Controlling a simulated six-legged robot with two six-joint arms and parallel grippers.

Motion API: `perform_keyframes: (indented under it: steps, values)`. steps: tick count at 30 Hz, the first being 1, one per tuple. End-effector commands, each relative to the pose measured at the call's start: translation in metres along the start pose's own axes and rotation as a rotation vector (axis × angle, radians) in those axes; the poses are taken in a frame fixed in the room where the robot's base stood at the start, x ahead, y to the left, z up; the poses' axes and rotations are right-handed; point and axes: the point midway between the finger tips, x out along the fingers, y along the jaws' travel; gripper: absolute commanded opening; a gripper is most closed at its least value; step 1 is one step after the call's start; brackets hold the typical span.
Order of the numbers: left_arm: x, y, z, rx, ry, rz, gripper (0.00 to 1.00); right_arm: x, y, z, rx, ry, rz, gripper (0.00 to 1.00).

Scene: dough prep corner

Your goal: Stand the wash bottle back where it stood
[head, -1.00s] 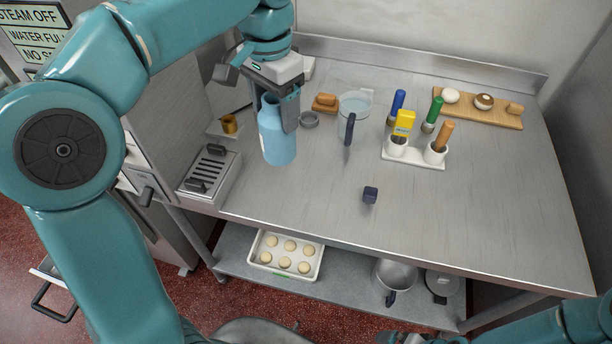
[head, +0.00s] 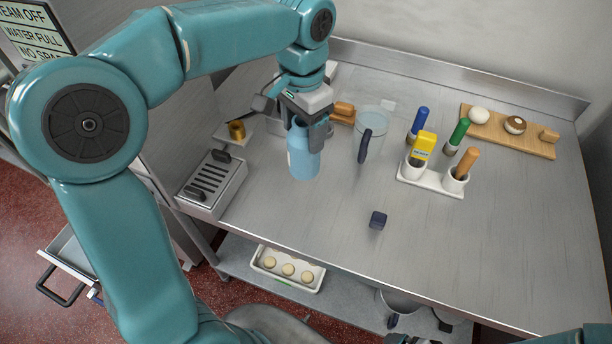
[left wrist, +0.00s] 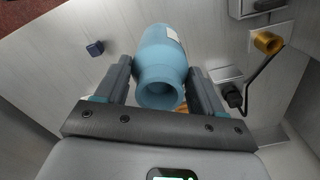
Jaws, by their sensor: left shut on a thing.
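The wash bottle (head: 303,162) is light blue with a pale label at its side. It stands about upright at the left part of the steel worktop (head: 330,225). My left gripper (head: 308,128) is shut on its upper part, coming from above. In the left wrist view the bottle (left wrist: 163,55) lies between the two fingers of the left gripper (left wrist: 160,80), its round open top towards the camera. I cannot tell whether its base touches the worktop.
A clear jug (head: 372,125) with a dark handle stands just right of the bottle. A slotted metal unit (head: 212,183) is at the left. A white holder (head: 430,180) with colored-handled tools and a wooden board (head: 540,145) are at the right. A small dark block (head: 378,220) lies in front.

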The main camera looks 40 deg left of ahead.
Motion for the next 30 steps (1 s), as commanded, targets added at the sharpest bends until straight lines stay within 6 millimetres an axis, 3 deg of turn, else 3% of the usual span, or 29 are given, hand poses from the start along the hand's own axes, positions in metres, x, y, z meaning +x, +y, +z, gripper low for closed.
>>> perform_keyframes:
  steps: [3, 9, 14, 21, 30]
  values:
    - [0.036, 0.000, 0.001, -0.002, -0.005, 0.001, 0.19, -0.001, 0.000, 0.000, 0.000, 0.000, 0.000, 1.00]
    - [0.079, 0.000, 0.000, -0.001, -0.001, 0.000, 0.19, -0.002, -0.001, 0.000, -0.001, 0.000, 0.000, 1.00]
    - [0.094, -0.001, -0.002, -0.001, -0.001, -0.001, 0.19, -0.003, -0.001, 0.000, 0.000, 0.000, 0.000, 1.00]
    - [0.130, -0.002, -0.004, 0.000, -0.002, -0.001, 0.19, -0.006, -0.002, 0.000, -0.001, 0.001, 0.000, 1.00]
    - [0.134, -0.002, -0.004, -0.001, 0.002, -0.002, 0.19, -0.005, -0.002, 0.000, 0.000, 0.000, 0.000, 1.00]
